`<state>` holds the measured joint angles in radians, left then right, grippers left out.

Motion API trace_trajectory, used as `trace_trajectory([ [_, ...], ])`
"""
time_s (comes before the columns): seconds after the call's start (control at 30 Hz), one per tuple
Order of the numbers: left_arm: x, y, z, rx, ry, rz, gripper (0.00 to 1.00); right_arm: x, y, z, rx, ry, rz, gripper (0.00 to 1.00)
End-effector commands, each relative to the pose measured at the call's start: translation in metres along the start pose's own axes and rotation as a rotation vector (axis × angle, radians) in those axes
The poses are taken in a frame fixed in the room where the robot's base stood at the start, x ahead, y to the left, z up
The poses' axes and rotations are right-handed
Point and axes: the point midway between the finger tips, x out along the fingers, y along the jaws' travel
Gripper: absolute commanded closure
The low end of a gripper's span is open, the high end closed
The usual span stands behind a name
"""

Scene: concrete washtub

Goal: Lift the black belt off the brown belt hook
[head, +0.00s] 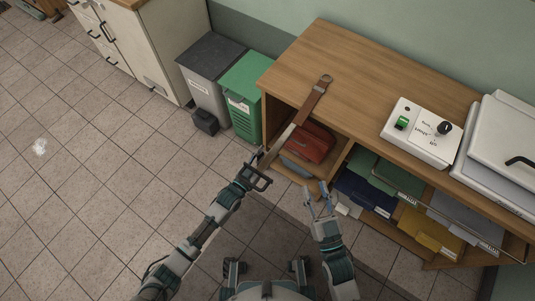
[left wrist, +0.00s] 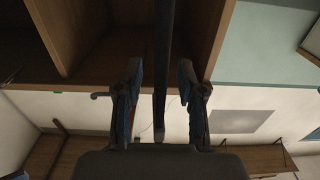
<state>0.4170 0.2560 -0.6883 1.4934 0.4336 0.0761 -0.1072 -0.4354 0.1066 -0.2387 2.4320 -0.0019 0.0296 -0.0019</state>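The brown belt hook (head: 312,101) lies on the wooden tabletop and reaches out past its front edge. A narrow strip, darker and greyer toward its lower end, continues from it toward my left gripper (head: 262,170). In the left wrist view the black belt (left wrist: 164,60) runs as a dark vertical strip between the two fingers of my left gripper (left wrist: 162,85). The fingers are apart, with a gap on both sides of the strip. The belt's upper attachment is not clear. My right gripper (head: 317,200) is open and empty, in front of the shelves.
The wooden desk (head: 340,55) has open compartments holding a red item (head: 312,143) and several coloured folders (head: 365,195). A white control box (head: 422,132) stands on top. A green bin (head: 243,95) and a grey bin (head: 210,80) stand left.

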Motion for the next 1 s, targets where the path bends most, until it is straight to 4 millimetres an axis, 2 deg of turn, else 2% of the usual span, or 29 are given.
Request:
trace_trajectory([
  [0.03, 0.0, 0.0, 0.0, 0.0, 0.0, 0.0, 0.71, 0.0, 0.0, 0.0, 0.001, -0.001, 0.0, 0.6],
  [0.13, 0.0, 0.0, 0.0, 0.0, -0.001, 0.0, 0.96, 0.001, 0.001, 0.002, 0.001, -0.003, 0.0, 0.6],
  [0.17, 0.0, 0.0, 0.0, 0.0, -0.001, 0.0, 1.0, 0.001, 0.001, 0.002, 0.001, -0.004, 0.001, 0.6],
  [1.0, 0.0, 0.0, -0.01, 0.0, 0.0, 0.0, 1.0, 0.003, 0.0, -0.012, -0.003, 0.011, -0.001, 0.6],
])
